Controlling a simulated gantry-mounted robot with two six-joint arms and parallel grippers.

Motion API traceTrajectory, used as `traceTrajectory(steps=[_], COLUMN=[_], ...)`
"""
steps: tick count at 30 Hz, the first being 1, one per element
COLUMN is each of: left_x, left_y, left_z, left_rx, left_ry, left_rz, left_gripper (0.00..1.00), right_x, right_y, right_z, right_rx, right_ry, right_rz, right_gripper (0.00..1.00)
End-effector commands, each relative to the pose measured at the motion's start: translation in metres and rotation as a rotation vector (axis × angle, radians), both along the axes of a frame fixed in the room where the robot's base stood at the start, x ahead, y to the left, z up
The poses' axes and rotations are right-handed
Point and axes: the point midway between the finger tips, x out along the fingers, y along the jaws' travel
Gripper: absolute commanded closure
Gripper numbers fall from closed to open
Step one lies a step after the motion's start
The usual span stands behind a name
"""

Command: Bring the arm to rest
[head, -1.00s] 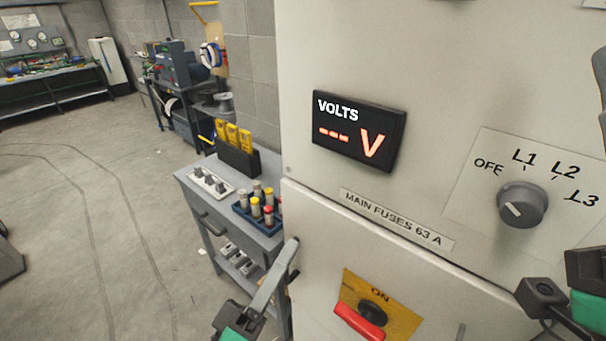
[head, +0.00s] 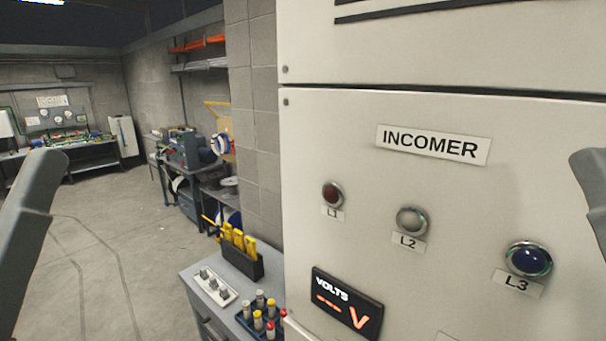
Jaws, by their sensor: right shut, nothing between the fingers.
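The tip end of my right gripper (head: 591,185) shows as a smooth grey piece at the right edge, in front of the panel. It is shut with nothing in it; most of it is cut off. A large grey piece of my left gripper (head: 32,215) stands upright and tilted at the left edge, close to the camera. I cannot tell whether its jaws are open or shut. Both stand apart from each other, left and right of the view. I see nothing held in either.
The incomer cabinet (head: 460,240) fills the right side, with L1 (head: 332,193), L2 (head: 411,220) and L3 (head: 528,258) lamps and a volts display (head: 346,303) showing dashes. A grey cart (head: 204,278) with fuses stands left of it. The floor (head: 120,240) is open.

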Motion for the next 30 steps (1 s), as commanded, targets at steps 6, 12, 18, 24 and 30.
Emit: traceTrajectory(steps=[6, 12, 18, 24, 30], left_x=[0.000, 0.001, 0.000, 0.000, 0.000], left_y=[0.000, 0.000, 0.000, 0.000, 0.000], left_z=[0.127, 0.160, 0.156, 0.156, 0.156], left_rx=[0.000, -0.001, -0.001, -0.001, -0.001], left_ry=[0.001, 0.001, 0.001, 0.001, 0.000], left_rz=[-0.001, -0.002, -0.002, -0.002, -0.002], left_gripper=[0.38, 0.38, 0.38, 0.38, 0.38], right_x=[0.000, 0.000, 0.000, 0.000, 0.000], right_y=[0.000, 0.000, 0.000, 0.000, 0.000], right_z=[0.127, 0.160, 0.156, 0.156, 0.157], right_rx=[0.000, 0.000, 0.000, 0.000, 0.000], right_ry=[0.000, 0.000, 0.001, 0.001, 0.000], right_rz=[0.000, 0.000, 0.000, 0.000, 0.000], right_gripper=[1.00, 1.00, 1.00, 1.00, 1.00])
